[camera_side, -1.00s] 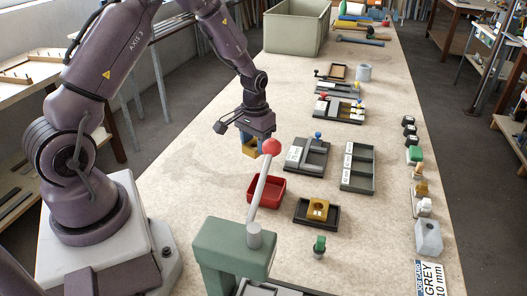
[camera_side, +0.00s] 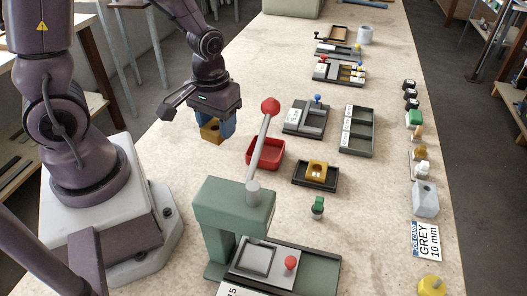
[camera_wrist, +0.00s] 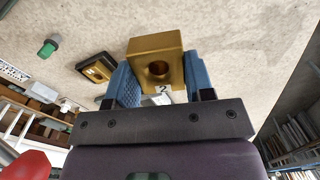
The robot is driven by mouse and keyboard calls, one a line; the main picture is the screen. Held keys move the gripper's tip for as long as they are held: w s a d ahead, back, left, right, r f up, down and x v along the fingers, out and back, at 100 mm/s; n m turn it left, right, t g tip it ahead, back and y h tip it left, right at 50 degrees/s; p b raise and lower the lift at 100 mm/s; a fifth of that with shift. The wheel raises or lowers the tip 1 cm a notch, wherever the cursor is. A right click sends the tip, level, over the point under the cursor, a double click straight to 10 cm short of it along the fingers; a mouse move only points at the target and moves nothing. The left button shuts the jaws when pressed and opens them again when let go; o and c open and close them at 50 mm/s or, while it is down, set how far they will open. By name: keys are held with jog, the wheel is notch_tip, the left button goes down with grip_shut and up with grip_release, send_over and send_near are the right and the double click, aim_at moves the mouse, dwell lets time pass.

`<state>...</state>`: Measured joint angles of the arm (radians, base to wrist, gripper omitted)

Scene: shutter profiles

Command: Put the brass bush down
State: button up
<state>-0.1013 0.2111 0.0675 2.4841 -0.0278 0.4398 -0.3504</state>
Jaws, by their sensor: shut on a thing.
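The brass bush (camera_side: 211,132), a brass-coloured block with a round hole, is between the blue fingers of my gripper (camera_side: 213,124). In the wrist view the bush (camera_wrist: 152,47) fills the gap between the blue fingers (camera_wrist: 156,80), with its hole facing the camera and a small tag marked 2 below it. My gripper is shut on it. It is over the bare benchtop (camera_side: 190,165), left of the red tray (camera_side: 265,153). The gap beneath it is hard to judge.
A similar brass block (camera_side: 317,169) sits in a black tray (camera_side: 330,184) right of the red tray. A green press (camera_side: 232,205) with a red-knobbed lever stands in front. Grey fixtures (camera_side: 306,118) (camera_side: 357,130) lie to the right. The bench between the red tray and my base is clear.

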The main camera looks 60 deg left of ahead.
jog(key=shift+s+d+f+n, duration=0.1)
jog(key=shift+s+n, duration=0.35)
jog(key=shift+n, duration=0.1)
jog(key=shift+s+d+f+n, duration=0.1)
jog(key=shift+s+n, duration=0.3)
jog(key=shift+n, duration=0.15)
jog(key=shift+w+f, duration=0.1)
jog(key=shift+w, duration=0.15)
jog(key=w+a+f, duration=0.2)
jog(key=w+f, duration=0.2)
jog(key=w, duration=0.5)
send_over(266, 156)
jog(key=shift+n, duration=0.3)
notch_tip(266, 156, down, 6)
jog(key=shift+s+r, duration=0.1)
jog(key=shift+f, duration=1.55)
jog(key=shift+f, duration=0.1)
jog(key=o, duration=0.8)
